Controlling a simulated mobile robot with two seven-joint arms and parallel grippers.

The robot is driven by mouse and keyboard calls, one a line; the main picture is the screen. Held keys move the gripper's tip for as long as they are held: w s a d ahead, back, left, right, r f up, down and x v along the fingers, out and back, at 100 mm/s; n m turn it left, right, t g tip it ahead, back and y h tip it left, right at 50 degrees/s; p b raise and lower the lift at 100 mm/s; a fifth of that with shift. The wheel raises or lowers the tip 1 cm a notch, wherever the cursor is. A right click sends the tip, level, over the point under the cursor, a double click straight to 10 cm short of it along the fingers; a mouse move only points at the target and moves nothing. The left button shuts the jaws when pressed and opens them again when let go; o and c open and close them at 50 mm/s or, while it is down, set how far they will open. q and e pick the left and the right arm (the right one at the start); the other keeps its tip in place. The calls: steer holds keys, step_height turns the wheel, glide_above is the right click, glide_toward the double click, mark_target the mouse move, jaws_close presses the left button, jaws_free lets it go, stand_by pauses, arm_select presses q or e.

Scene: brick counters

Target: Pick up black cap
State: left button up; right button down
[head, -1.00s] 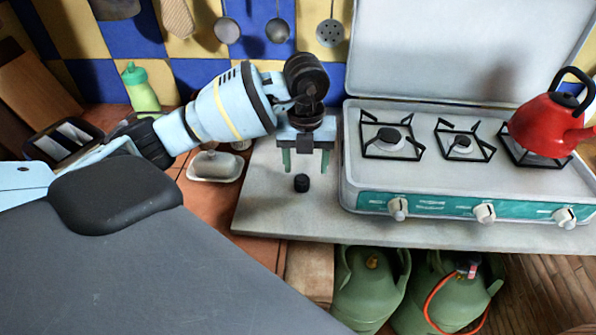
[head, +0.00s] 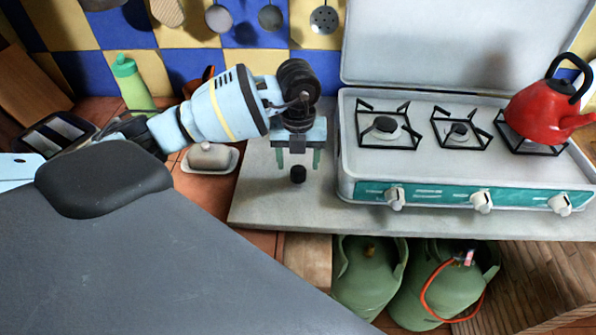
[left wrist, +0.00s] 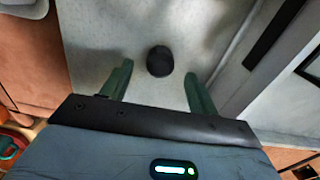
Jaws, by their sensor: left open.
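The black cap (head: 298,174) is a small dark cylinder standing on the grey counter slab, left of the stove. It also shows in the left wrist view (left wrist: 160,61), just beyond the fingertips and about midway between them. My left gripper (head: 298,160) is open, its two green fingers pointing down over the cap; in the left wrist view the fingers (left wrist: 158,78) are spread wide with nothing between them. In the head view the cap appears slightly below the fingertips. I cannot tell the exact height gap. My right gripper is not in view.
A white gas stove (head: 430,135) stands close right of the gripper, with a red kettle (head: 535,117) on it. A white butter dish (head: 209,158) and a green bottle (head: 131,84) are to the left. Green gas cylinders (head: 370,280) stand below the slab.

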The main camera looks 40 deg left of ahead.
mark_target(298, 168)
arm_select(q)
step_height(298, 168, down, 3)
steer(key=shift+f, duration=0.2)
steer(key=c, duration=1.1)
steer(key=shift+o, duration=0.2)
steer(key=shift+r, duration=5.05)
